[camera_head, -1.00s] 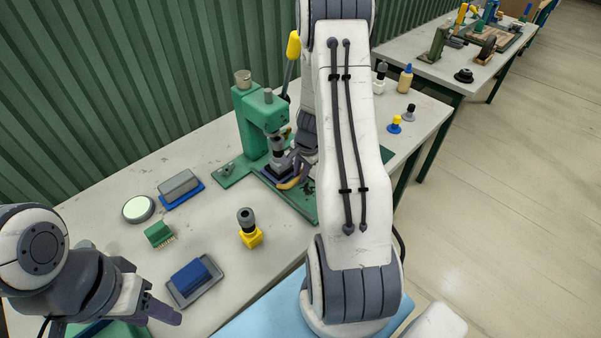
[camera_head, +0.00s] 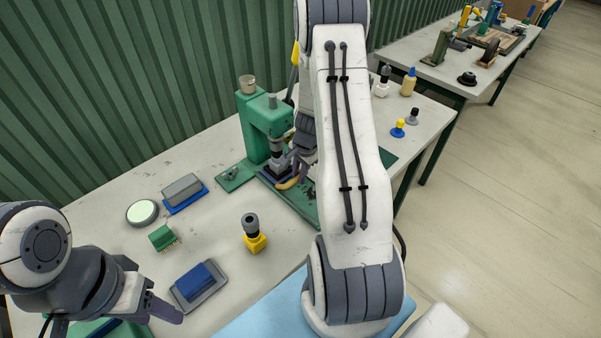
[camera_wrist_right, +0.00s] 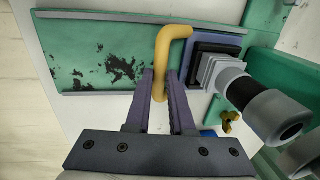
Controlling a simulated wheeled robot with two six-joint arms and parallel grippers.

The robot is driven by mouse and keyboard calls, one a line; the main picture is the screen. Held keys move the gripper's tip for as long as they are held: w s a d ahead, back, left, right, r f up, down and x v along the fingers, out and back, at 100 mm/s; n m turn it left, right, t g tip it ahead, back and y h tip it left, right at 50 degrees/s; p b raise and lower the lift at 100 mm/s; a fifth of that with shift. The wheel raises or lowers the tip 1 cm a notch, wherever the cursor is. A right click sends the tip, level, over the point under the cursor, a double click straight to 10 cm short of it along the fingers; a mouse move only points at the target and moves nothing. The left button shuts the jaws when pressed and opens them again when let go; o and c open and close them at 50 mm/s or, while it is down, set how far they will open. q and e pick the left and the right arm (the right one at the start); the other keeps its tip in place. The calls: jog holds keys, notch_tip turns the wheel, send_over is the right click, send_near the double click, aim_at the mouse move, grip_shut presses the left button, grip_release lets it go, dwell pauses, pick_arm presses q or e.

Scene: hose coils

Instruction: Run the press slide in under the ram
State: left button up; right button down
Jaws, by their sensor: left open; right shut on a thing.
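The green press (camera_head: 254,125) stands on the table with its grey and black ram (camera_head: 277,150) pointing down. The slide (camera_wrist_right: 240,42), a blue-purple plate with a dark pad, lies on the green base (camera_wrist_right: 100,65) below the ram, which also shows in the right wrist view (camera_wrist_right: 265,108). A grey stepped piece is between pad and ram; whether they touch is unclear. My right gripper (camera_wrist_right: 160,84) is shut on the slide's yellow bent handle (camera_wrist_right: 172,35); my right arm partly hides it in the head view. My left gripper (camera_head: 166,309) is open and empty at lower left.
Small bottles stand at the right.

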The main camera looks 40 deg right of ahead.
jog(key=c, duration=0.8)
grip_release()
jog(key=shift+w, duration=0.3)
jog(key=r, duration=0.3)
jog(key=s+r, duration=0.1)
jog(key=r, duration=0.3)
jog(key=s+r, duration=0.1)
jog(key=r, duration=0.2)
jog(key=shift+r, duration=0.2)
jog(key=s+a+r+n, duration=0.1)
jog(key=a+r+n, duration=0.25)
jog(key=a, duration=0.45)
jog(key=s+a+r+n+y, duration=0.1)
jog(key=s+a+r+n, duration=0.1)
jog(key=a+n, duration=0.45)
jog(key=s+a+r+n, duration=0.1)
jog(key=a+r+n, duration=0.1)
jog(key=a, duration=0.8)
jog(key=s+a+r+n, duration=0.1)
jog(key=s+a+n, duration=0.2)
jog(key=s+n, duration=0.1)
jog(key=s+a+r+n+g, duration=0.1)
jog(key=s+a+n, duration=0.2)
jog(key=s, duration=0.4)
jog(key=s+a+r+n+g, duration=0.1)
jog(key=s+a+n, duration=0.2)
jog(key=s+n, duration=0.2)
jog(key=shift+s+a+r, duration=0.25)
jog(key=shift+a+r, duration=0.05)
jog(key=shift+a, duration=0.05)
